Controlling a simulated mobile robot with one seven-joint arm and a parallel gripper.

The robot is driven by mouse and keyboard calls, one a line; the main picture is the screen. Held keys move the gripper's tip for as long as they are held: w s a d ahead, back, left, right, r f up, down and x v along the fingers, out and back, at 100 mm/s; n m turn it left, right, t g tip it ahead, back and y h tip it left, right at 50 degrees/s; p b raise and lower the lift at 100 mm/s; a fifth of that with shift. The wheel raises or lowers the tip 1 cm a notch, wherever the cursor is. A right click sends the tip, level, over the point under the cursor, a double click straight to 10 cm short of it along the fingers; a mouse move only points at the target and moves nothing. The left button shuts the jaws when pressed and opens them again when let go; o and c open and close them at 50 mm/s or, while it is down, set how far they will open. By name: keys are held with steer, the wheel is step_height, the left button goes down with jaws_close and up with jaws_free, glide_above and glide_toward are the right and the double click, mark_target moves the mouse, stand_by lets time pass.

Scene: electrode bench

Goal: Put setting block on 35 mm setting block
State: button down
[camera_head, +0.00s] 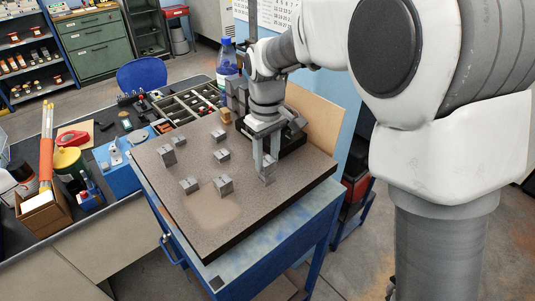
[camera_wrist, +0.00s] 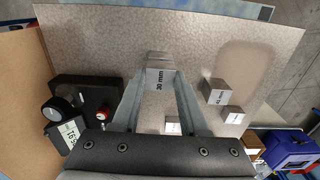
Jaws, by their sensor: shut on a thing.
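My gripper (camera_head: 266,163) reaches down over the right part of a speckled grey surface plate (camera_head: 213,222). It is shut on a small grey setting block (camera_head: 268,177). In the wrist view the block, with a label that seems to read 30 mm (camera_wrist: 159,79), sits between the fingertips of my gripper (camera_wrist: 160,88). I cannot tell whether it touches the plate. Two blocks stand on the plate at the front, a taller one (camera_head: 223,186) and a lower one (camera_head: 190,186). Other blocks stand at the left (camera_head: 168,155) and middle (camera_head: 222,156). Their labels are unreadable in the head view, so the 35 mm block is uncertain.
In the wrist view, a labelled block (camera_wrist: 216,92) and another block (camera_wrist: 233,115) stand right of my fingers. A black device with a round knob (camera_wrist: 56,111) is at the left. A partitioned tray (camera_head: 188,106) and a blue-capped bottle (camera_head: 227,63) stand behind the plate. Its front is bare.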

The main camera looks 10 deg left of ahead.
mark_target(267, 161)
steer(key=shift+f, duration=0.2)
steer(key=shift+f, duration=0.15)
steer(key=shift+c, duration=2.2)
jaws_free()
step_height(267, 161, up, 12)
steer(key=s+d+r+m+t, duration=0.1)
steer(key=s+d+r+m, duration=0.1)
steer(key=s+d, duration=0.35)
steer(key=s+d+r+m+t, duration=0.2)
steer(key=s+d+m, duration=0.1)
steer(key=d, duration=0.5)
steer(key=s+d+f+m+t, duration=0.2)
steer(key=s+d+f+m, duration=0.2)
steer(key=s+d, duration=0.3)
steer(key=s, duration=0.4)
steer(key=shift+d+f+t, duration=0.3)
steer(key=shift+d+f, duration=0.05)
steer(key=shift+d, duration=0.05)
